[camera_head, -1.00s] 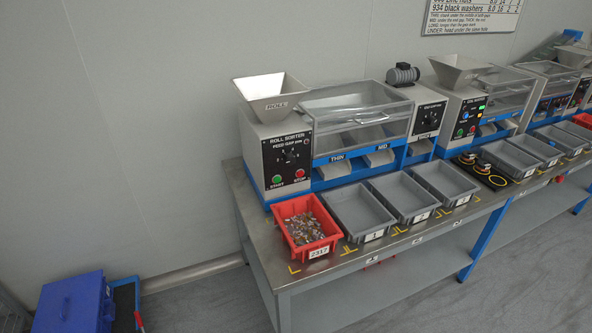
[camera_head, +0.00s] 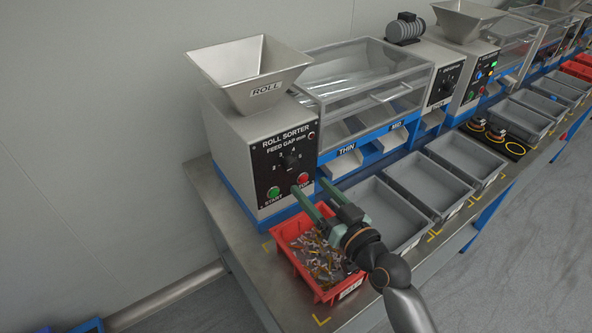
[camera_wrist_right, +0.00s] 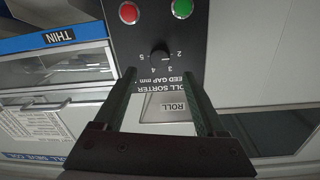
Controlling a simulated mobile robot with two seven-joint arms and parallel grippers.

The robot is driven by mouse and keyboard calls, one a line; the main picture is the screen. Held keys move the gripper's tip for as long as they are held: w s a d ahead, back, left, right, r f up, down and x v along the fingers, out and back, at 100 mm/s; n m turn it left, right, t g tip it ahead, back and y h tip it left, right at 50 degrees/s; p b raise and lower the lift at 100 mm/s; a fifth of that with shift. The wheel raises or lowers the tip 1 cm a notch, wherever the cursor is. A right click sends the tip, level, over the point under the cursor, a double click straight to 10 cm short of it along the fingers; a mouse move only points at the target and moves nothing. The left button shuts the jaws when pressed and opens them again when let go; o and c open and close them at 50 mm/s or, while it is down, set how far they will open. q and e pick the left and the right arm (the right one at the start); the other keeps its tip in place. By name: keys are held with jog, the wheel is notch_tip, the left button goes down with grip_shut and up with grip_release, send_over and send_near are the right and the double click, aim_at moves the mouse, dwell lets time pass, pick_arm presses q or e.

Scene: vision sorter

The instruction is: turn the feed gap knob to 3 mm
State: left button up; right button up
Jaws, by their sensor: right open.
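The feed gap knob (camera_head: 292,162) is a small black knob on the black front panel of the roll sorter (camera_head: 230,150). In the right wrist view the panel appears upside down, with the knob (camera_wrist_right: 159,58) beside the figures 2 to 5. I cannot tell which figure its pointer faces. My right gripper (camera_head: 310,187) is open and empty, its two green fingers reaching toward the panel. In the wrist view the knob shows between and beyond the fingertips (camera_wrist_right: 158,72), apart from them. My left gripper is not in view.
The green START button (camera_head: 273,192) and red STOP button (camera_head: 303,179) sit below the knob, close to the fingers. A red bin (camera_head: 280,240) of mixed small parts stands under my right gripper. Grey bins (camera_head: 400,195) stand to the right.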

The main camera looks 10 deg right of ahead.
aim_at(293, 168)
jog(key=x, duration=0.7)
jog(key=shift+f, duration=0.1)
jog(key=shift+c, duration=0.3)
grip_shut()
